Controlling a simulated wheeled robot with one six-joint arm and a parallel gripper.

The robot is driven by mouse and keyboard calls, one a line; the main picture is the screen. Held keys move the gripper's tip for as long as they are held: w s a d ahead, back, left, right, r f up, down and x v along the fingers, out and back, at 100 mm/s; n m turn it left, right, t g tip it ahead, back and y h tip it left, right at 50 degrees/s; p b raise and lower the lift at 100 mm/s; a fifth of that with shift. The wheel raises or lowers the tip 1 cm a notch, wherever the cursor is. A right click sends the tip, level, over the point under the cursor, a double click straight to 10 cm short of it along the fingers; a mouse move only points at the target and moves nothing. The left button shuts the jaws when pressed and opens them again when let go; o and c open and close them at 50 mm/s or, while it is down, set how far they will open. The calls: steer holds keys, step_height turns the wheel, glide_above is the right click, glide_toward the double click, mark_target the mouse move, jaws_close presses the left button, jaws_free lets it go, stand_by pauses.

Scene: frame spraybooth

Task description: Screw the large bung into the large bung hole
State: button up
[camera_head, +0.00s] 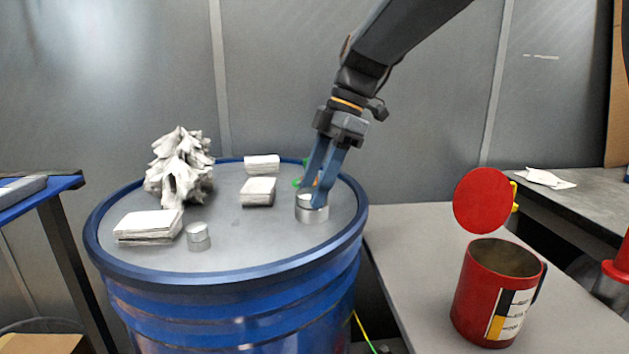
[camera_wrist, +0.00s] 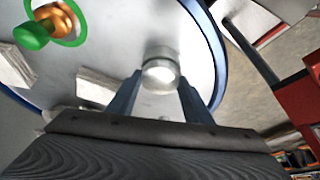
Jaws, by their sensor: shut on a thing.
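The large bung (camera_head: 312,213) is a wide silver cylinder at the right of the grey lid of a blue drum (camera_head: 230,278). My gripper (camera_head: 315,194) points down onto it, its blue fingers shut on its upper part. In the wrist view the bung (camera_wrist: 161,70) shows between the fingertips of my gripper (camera_wrist: 160,82). It looks upright. The large bung hole is not visible; I cannot tell whether the bung sits in it or on the lid. A smaller silver cylinder (camera_head: 198,238) stands near the lid's front left.
On the lid are stacks of white cloths (camera_head: 148,227), a crumpled white heap (camera_head: 180,172) and a green and orange fitting (camera_wrist: 48,25) behind my gripper. A red can (camera_head: 490,290) with its round lid open stands on a grey table at right.

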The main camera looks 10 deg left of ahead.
steer(key=shift+m, duration=0.6)
steer(key=m, duration=0.1)
steer(key=m+t+p, duration=0.1)
steer(key=m, duration=0.1)
steer(key=shift+s+t, duration=0.2)
steer(key=shift+t, duration=0.1)
steer(key=shift+m+t+p, duration=0.3)
steer(key=shift+m+p, duration=0.05)
steer(key=shift+m, duration=0.45)
steer(key=o, duration=0.9)
